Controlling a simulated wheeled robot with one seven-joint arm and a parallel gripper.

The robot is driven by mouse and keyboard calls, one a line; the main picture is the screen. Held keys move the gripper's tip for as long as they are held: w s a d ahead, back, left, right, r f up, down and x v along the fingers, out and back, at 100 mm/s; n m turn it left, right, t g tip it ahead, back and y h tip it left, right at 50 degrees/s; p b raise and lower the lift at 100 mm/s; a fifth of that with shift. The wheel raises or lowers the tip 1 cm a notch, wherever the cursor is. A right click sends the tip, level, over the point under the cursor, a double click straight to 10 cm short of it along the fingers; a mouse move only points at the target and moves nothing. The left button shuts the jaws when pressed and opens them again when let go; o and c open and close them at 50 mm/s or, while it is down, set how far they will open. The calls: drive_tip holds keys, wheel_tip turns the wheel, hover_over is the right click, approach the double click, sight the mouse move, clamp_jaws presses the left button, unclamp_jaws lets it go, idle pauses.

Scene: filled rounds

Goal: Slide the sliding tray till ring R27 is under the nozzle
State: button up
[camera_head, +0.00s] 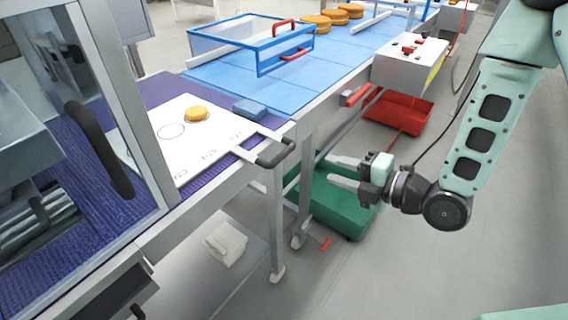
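The white sliding tray (207,140) lies on a purple surface, partly hidden at left by the machine's frame. It bears one drawn ring (172,131) and small labels along its near edge, too blurred to read surely. An orange-brown round (196,114) sits on it, right of the drawn ring. I cannot make out the nozzle or tell which ring is R27. My gripper (340,171) is open and empty, right of the handle and apart from it, fingers pointing left.
A machine frame with a dark door handle (98,150) stands at left. A blue block (249,110) lies beyond the tray. A blue-framed clear guard (252,42) stands over the blue belt (340,52). Green (335,200) and red (398,111) bins sit below. Floor at right is clear.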

sight(285, 156)
drive_tip(key=b+x, duration=0.3)
drive_tip(key=x, duration=1)
drive_tip(key=shift+a, duration=0.25)
drive_tip(key=shift+x, duration=0.9)
clamp_jaws()
